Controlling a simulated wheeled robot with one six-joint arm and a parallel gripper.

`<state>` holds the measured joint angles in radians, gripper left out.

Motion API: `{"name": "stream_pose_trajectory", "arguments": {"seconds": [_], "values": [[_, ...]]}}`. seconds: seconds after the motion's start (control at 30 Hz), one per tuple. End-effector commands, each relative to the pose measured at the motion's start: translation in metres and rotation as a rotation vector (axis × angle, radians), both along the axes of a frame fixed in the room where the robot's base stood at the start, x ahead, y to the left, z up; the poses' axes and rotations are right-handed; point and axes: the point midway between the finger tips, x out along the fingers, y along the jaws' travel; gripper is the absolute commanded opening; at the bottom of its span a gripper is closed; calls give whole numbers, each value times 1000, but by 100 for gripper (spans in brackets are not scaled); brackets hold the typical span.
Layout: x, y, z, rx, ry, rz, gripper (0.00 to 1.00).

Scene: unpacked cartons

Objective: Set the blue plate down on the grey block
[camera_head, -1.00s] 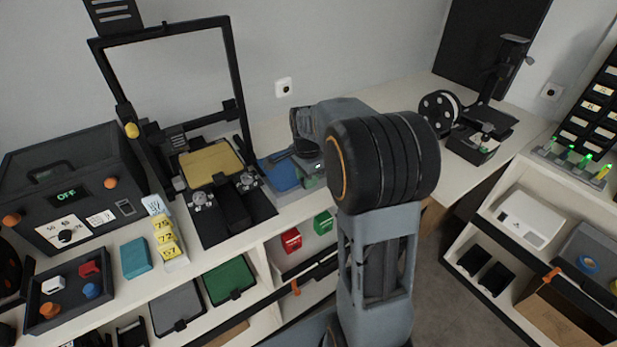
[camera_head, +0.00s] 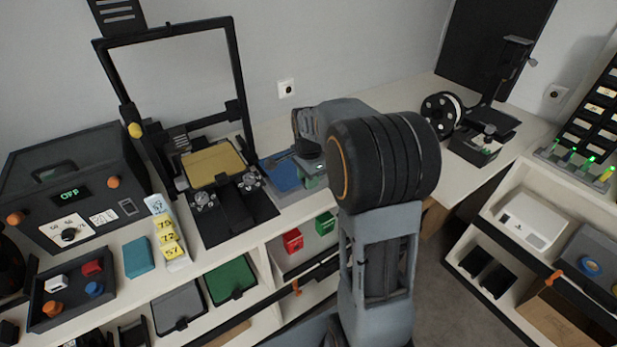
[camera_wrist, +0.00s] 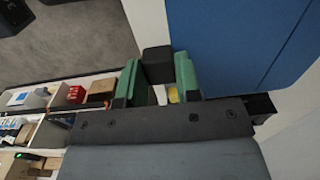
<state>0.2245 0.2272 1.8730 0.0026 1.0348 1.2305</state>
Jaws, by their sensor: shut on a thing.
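The blue plate (camera_head: 283,176) is in the head view, right of the printer with the yellow bed. It also fills the upper right of the wrist view (camera_wrist: 235,40). My gripper (camera_wrist: 158,75) has green fingers closed on the black tab at the plate's edge. In the head view my arm hides part of the gripper and the plate's right side.
The printer's frame and yellow bed (camera_head: 212,167) stand close on the left. Red (camera_head: 292,240) and green (camera_head: 325,222) boxes sit on the shelf below. A second printer with a spool (camera_head: 441,113) stands to the right, with bare worktop before it.

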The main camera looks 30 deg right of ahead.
Motion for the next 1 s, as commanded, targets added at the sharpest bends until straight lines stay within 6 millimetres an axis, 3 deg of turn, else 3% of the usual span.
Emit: {"name": "stream_pose_trajectory", "arguments": {"seconds": [0.87, 0.9, 1.0], "values": [[0, 0, -25, 0, 0, 0, 0], [0, 0, -23, 0, -1, 0, 35], [0, 0, -23, 0, 0, 0, 45]]}}
